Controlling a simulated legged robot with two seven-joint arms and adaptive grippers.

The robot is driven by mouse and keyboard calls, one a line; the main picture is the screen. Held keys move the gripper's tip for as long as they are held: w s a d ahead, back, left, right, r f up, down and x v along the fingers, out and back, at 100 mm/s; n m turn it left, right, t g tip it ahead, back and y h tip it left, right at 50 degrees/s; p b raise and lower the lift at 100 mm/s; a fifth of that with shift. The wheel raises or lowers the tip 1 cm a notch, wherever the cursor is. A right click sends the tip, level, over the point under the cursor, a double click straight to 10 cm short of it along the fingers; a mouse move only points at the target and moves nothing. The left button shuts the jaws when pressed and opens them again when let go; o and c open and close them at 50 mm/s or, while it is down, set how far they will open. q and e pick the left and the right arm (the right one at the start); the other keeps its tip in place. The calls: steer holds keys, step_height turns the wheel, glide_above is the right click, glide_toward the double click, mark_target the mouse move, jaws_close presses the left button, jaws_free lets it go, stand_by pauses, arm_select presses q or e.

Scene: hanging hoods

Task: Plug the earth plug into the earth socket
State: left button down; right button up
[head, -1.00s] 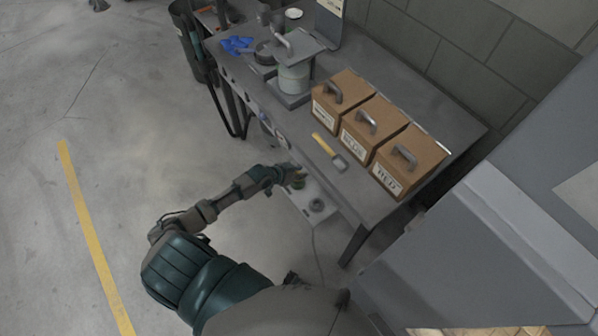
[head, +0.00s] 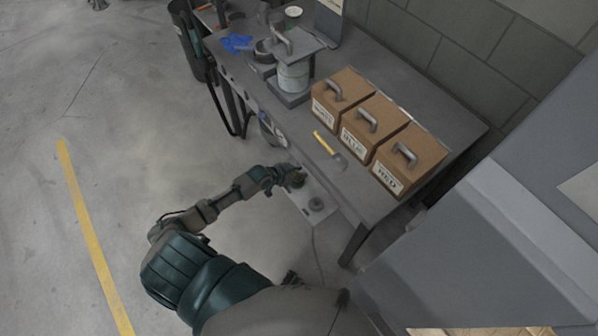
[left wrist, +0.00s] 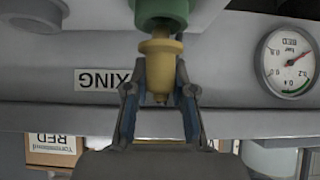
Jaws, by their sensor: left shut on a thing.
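My left gripper (left wrist: 158,95) is shut on a yellow stepped piece (left wrist: 160,50), which I take to be the earth plug. I cannot tell whether that green part is the socket or belongs to the plug, nor how deep the joint is. In the head view the left gripper (head: 287,178) is beside the table's front edge, by a small pale panel (head: 302,212). My right gripper is not in view.
A grey table (head: 420,108) holds labelled brown boxes (head: 408,160), a yellow-handled tool (head: 325,143) and a pale canister (head: 293,77). A pressure gauge (left wrist: 288,60) sits right of the gripper. A grey cabinet (head: 520,240) stands at the right.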

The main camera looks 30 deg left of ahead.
arm_select(q)
steer(key=shift+f+b, duration=0.45)
steer(key=shift+f, duration=0.25)
steer(key=c, duration=0.9)
jaws_free()
steer(key=v, duration=1.2)
steer(key=shift+a+f, duration=0.1)
steer(key=shift+f, duration=0.1)
